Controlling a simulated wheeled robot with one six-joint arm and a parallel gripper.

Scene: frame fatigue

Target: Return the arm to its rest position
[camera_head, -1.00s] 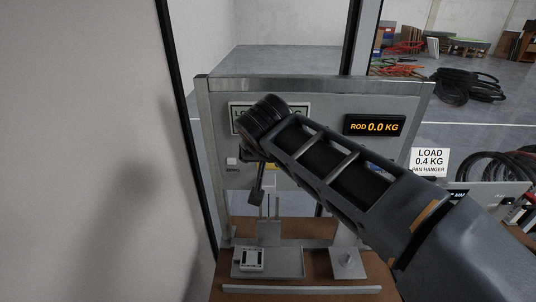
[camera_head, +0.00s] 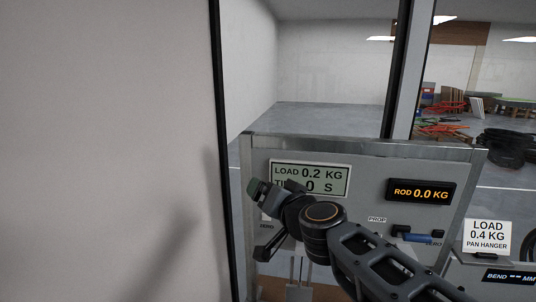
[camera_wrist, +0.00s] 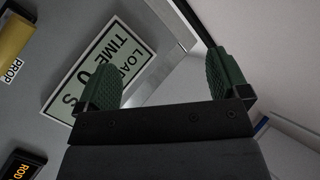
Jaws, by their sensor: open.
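My gripper (camera_head: 262,190) is raised in front of the left part of a grey instrument panel (camera_head: 375,170). In the wrist view my gripper (camera_wrist: 162,80) shows two green ribbed fingers spread apart with nothing between them. The panel's load display (camera_head: 325,179) reads LOAD 0.2 KG and a time of 0 S, partly hidden by my wrist. The same display (camera_wrist: 112,62) appears tilted beyond the fingers in the wrist view.
A display (camera_head: 421,192) reads ROD 0.0 KG, and a white sign (camera_head: 487,236) reads LOAD 0.4 KG PAN HANGER. A plain pale wall (camera_head: 110,150) fills the left. Dark coils (camera_head: 510,146) lie behind at right.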

